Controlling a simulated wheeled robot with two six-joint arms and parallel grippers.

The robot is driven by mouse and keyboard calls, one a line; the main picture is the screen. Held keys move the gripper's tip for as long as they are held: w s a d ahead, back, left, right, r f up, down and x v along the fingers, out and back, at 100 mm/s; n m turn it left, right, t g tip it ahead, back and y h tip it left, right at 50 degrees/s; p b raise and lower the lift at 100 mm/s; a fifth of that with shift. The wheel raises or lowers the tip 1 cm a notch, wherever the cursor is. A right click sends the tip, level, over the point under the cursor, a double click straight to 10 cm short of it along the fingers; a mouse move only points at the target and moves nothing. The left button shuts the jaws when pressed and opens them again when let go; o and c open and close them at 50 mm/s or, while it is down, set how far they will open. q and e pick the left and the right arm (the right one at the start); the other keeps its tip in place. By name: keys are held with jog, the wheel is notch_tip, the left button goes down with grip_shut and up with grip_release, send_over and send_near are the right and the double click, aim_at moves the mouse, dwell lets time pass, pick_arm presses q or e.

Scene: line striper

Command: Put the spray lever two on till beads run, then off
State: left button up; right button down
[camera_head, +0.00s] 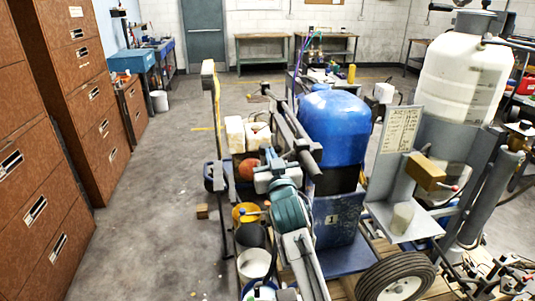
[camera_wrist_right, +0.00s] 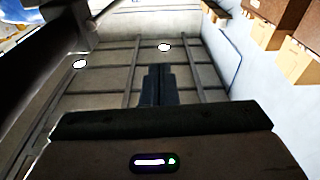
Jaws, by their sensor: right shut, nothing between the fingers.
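A line striper stands in the middle and right of the head view, with a rounded blue tank (camera_head: 334,115) on a blue box (camera_head: 335,225) marked 1. On the right, a short lever with a red knob (camera_head: 455,187) sticks out of a tan block (camera_head: 425,172); I see no number on it. I cannot tell which lever is two, and no beads running can be made out. My right gripper (camera_head: 271,156) is up among the dark bars left of the blue tank. In the right wrist view its fingers (camera_wrist_right: 157,85) are together and empty, pointing towards the ceiling. My left gripper is not seen.
A white tank (camera_head: 465,80) stands at the right, beside a posted sheet (camera_head: 400,130). Yellow (camera_head: 245,212) and white (camera_head: 254,263) buckets sit left of my right arm. Brown drawer cabinets (camera_head: 70,100) line the left.

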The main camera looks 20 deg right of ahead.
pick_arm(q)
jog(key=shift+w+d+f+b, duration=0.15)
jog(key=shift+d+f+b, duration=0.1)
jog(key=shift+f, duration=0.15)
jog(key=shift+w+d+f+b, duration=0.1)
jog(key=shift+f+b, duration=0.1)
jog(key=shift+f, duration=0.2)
pick_arm(e)
jog(key=v, duration=0.4)
jog(key=shift+d, duration=0.15)
